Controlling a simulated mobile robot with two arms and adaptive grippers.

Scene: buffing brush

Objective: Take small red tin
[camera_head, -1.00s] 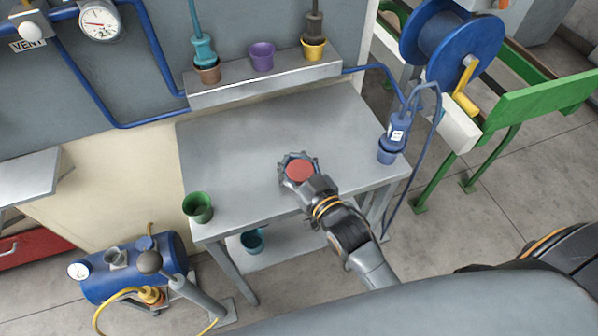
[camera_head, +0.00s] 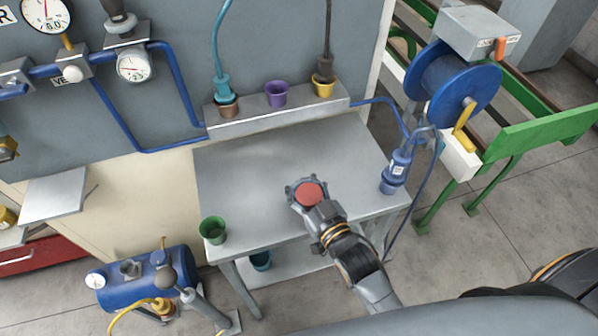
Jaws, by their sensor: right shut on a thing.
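The small red tin (camera_head: 309,194) shows as a round red top over the grey table (camera_head: 240,175). My right gripper (camera_head: 306,191) is closed around it, with its dark fingers on either side of the tin. The tin's lower part is hidden by the fingers, and I cannot tell whether it touches the tabletop. My left gripper is not in view.
A green cup (camera_head: 213,231) stands at the table's front left corner. A grey ledge (camera_head: 250,117) at the back holds brown, purple (camera_head: 276,94) and yellow cups. A blue tool (camera_head: 396,170) stands at the right edge.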

